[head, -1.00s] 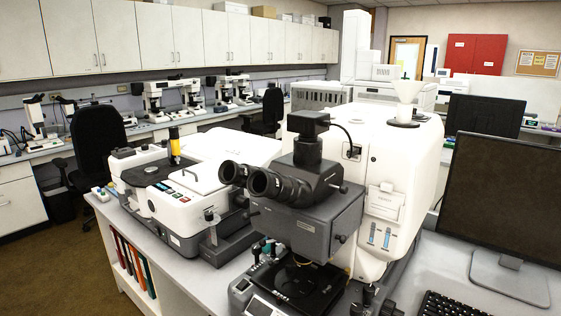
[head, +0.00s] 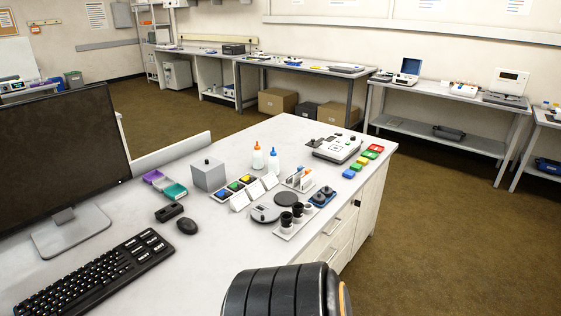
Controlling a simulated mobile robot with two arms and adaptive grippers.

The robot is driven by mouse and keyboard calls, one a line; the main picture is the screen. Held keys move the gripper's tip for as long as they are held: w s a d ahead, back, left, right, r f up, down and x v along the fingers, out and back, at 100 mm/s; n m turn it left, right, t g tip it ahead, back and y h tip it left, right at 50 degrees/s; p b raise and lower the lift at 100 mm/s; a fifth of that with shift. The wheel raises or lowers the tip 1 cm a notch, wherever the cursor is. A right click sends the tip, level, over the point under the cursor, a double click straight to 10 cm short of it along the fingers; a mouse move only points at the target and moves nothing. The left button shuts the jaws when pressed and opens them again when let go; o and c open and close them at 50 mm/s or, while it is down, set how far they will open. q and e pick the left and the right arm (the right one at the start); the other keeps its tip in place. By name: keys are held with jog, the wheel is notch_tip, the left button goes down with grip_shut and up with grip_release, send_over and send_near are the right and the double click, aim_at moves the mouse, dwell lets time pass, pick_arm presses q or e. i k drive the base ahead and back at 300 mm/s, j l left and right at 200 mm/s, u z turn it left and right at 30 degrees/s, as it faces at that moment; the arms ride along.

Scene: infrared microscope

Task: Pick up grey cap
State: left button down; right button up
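Several grey pieces lie on the white bench (head: 125,275) in the head view, and I cannot tell for sure which is the grey cap. A grey box-shaped cover with a small knob on top (head: 208,175) stands upright left of the middle. A flat round grey piece (head: 266,212) lies nearer the bench's right edge, with a darker round disc (head: 286,199) beside it. Neither gripper shows in the head view, and nothing is seen touching these pieces.
A monitor (head: 60,155), keyboard (head: 95,275) and mouse (head: 187,226) fill the left. Two dropper bottles (head: 257,157), coloured blocks (head: 362,161) and black knobbed parts (head: 291,218) crowd the right. A black ribbed shape (head: 280,290) blocks the bottom. Brown floor (head: 450,230) is clear at right.

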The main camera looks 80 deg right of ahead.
aim_at(318, 198)
jog(key=z, duration=2.95)
jog(key=i+l+z, duration=0.2)
jog(key=i, duration=0.15)
jog(key=j, duration=0.1)
